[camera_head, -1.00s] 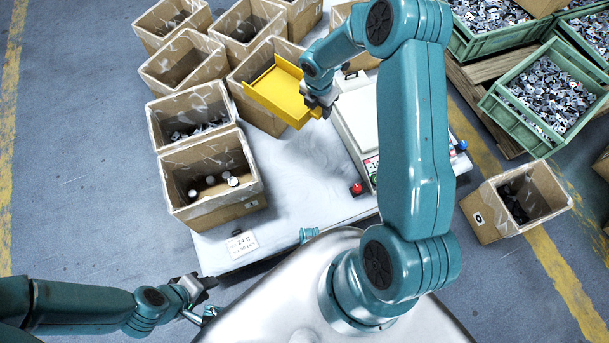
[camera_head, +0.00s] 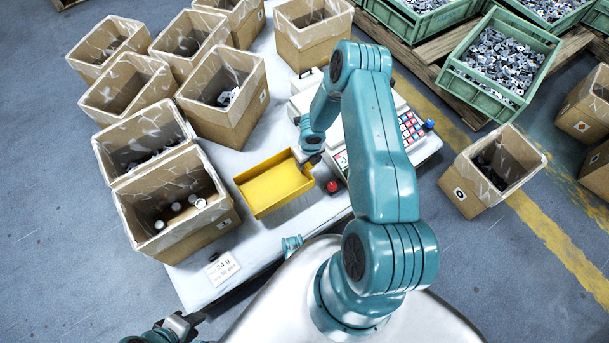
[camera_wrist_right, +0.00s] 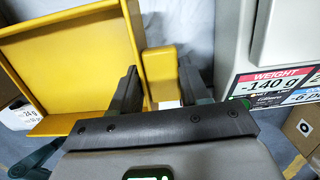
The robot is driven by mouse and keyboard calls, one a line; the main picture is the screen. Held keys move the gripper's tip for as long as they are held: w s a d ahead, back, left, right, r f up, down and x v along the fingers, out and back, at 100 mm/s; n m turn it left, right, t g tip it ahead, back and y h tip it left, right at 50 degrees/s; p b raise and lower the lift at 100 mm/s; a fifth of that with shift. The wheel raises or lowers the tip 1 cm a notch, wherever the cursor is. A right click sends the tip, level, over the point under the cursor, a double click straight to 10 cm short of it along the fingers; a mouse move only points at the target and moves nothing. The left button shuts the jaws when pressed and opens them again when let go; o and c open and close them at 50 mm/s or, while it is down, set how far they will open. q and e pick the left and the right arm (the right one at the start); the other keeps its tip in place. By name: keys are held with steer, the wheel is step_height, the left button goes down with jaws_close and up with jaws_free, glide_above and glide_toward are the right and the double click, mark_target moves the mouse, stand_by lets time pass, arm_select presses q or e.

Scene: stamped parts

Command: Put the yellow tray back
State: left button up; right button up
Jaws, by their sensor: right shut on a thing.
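The yellow tray (camera_head: 272,186) is a shallow open box, low over or on the white table, between the cardboard boxes and the scale. It looks empty. My right gripper (camera_head: 309,162) is at the tray's right end. In the right wrist view the right gripper (camera_wrist_right: 160,85) is shut on a yellow tab of the tray (camera_wrist_right: 72,62). Whether the tray touches the table is hard to tell. My left gripper (camera_head: 188,325) is at the bottom edge of the head view, away from the tray; its fingers are partly cut off.
A white scale (camera_head: 310,100) with a keypad stands right of the tray; its display reads -140 g. A red button (camera_head: 333,187) is close to the tray. Lined cardboard boxes (camera_head: 215,120) crowd the left and back. Bare table (camera_head: 240,240) lies in front.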

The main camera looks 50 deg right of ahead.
step_height(320, 180, down, 7)
steer(key=shift+b, duration=1.2)
steer(key=shift+f, duration=0.15)
steer(key=o, duration=1.3)
